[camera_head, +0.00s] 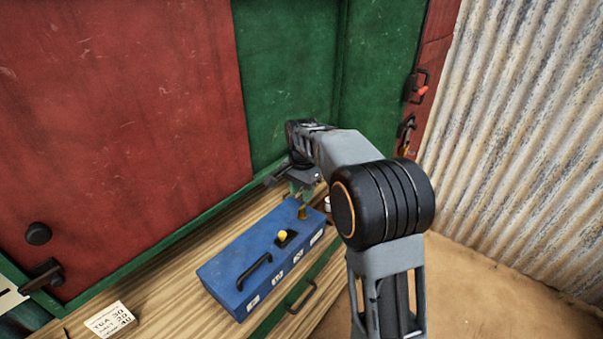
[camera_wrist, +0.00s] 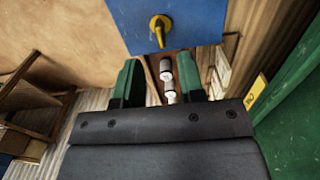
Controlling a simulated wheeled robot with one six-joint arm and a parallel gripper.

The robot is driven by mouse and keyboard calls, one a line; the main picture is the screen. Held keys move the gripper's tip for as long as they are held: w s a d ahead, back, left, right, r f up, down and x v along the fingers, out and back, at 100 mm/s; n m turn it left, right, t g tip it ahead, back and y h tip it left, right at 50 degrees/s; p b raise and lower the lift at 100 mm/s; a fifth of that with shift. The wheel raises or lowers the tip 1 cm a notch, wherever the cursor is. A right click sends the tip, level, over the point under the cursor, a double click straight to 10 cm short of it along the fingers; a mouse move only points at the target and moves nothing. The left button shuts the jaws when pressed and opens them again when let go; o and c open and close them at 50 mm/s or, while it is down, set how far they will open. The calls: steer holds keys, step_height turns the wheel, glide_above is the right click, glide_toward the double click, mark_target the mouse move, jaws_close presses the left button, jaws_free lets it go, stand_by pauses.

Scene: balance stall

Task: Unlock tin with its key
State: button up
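The blue tin (camera_head: 238,261) lies on the wooden counter with a black carry handle on top. A yellow knob (camera_head: 282,235) sits on a dark plate on its lid. A small brass-yellow piece (camera_head: 302,213), perhaps the key or lock part, stands near the tin's far right end. In the wrist view a yellow key-like piece (camera_wrist: 160,28) shows against the blue tin (camera_wrist: 190,20), seemingly the same piece. My gripper (camera_head: 302,190) is above that end of the tin. In the wrist view its green fingers (camera_wrist: 160,66) are apart with nothing between them, short of the yellow piece.
Small white containers (camera_wrist: 167,80) show beyond my fingers, beside the tin. A price card (camera_head: 110,320) lies on the counter (camera_head: 165,285) at front left. Red and green panels (camera_head: 285,70) rise close behind the tin. A corrugated wall (camera_head: 520,130) stands at right.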

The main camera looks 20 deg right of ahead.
step_height(320, 180, up, 8)
steer(key=shift+f, duration=0.2)
stand_by(0.4)
steer(key=n, duration=0.6)
glide_toward(301, 207)
steer(key=s, duration=0.3)
steer(key=s+f+n+t, duration=0.2)
steer(key=s+n+t, duration=0.2)
steer(key=s, duration=1.6)
steer(key=shift+s+n, duration=0.2)
steer(key=shift+n, duration=0.3)
steer(key=shift+d, duration=0.1)
steer(key=shift+c, duration=0.4)
